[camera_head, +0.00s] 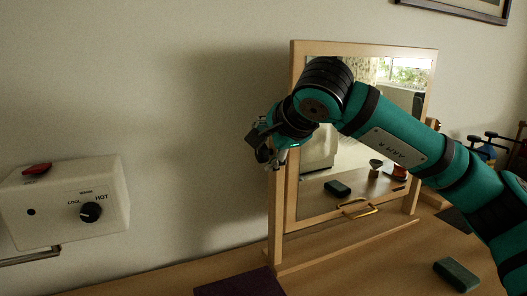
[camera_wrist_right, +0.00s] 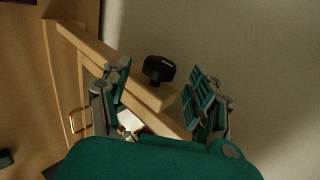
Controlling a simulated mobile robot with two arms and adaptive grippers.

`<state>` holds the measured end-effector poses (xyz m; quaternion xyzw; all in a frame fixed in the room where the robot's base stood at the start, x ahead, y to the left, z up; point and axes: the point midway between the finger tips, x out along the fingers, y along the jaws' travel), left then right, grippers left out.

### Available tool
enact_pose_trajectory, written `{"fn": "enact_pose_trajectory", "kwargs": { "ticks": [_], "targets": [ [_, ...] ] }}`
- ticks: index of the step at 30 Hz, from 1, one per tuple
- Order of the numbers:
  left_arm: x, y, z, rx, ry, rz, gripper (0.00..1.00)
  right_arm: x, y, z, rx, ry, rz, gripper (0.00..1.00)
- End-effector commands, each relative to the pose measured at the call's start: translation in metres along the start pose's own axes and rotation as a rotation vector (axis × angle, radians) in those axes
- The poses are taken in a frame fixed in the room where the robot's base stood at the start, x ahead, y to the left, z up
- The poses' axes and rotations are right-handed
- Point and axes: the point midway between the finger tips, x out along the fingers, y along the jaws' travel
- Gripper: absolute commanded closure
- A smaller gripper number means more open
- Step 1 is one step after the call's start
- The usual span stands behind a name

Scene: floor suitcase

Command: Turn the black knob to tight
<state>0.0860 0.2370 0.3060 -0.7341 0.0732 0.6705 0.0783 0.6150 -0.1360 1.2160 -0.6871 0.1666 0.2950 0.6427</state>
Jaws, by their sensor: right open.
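A black knob (camera_wrist_right: 159,69) sits at the side of a wooden mirror frame in the right wrist view. My right gripper (camera_wrist_right: 158,75) is open there, one finger on each side of the knob with visible gaps; I cannot tell how far the knob is in depth. In the head view my right gripper (camera_head: 266,152) is at the left post of the mirror stand (camera_head: 279,215), and this knob is hidden behind it. No tight marking is legible. My left gripper is not in view.
A white wall box (camera_head: 65,233) at the left has another black knob (camera_head: 91,211), marked COOL, WARM and HOT, and a red part on top. A dark green block (camera_head: 456,274) and a purple item (camera_head: 238,283) lie on the wooden tabletop. The wall is close behind.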

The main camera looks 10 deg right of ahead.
Motion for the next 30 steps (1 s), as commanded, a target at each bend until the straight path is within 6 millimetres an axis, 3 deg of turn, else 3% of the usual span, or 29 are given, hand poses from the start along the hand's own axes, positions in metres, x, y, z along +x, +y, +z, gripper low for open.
{"fn": "enact_pose_trajectory", "kwargs": {
  "ticks": [6,12,17,26,30],
  "targets": [
    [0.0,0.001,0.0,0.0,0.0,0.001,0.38,-0.049,-0.001,0.0,-0.001,0.0,-0.004,0.39],
    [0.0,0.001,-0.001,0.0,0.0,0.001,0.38,-0.08,0.0,0.0,0.0,0.0,-0.002,0.39],
    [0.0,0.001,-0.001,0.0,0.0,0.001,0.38,-0.091,0.0,0.0,-0.001,0.0,-0.001,0.39],
    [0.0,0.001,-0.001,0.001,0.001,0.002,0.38,-0.092,0.0,0.0,0.0,0.0,0.0,0.39],
    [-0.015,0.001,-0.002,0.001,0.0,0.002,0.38,-0.101,-0.012,0.0,0.0,0.0,-0.001,0.39]
  ]
}}
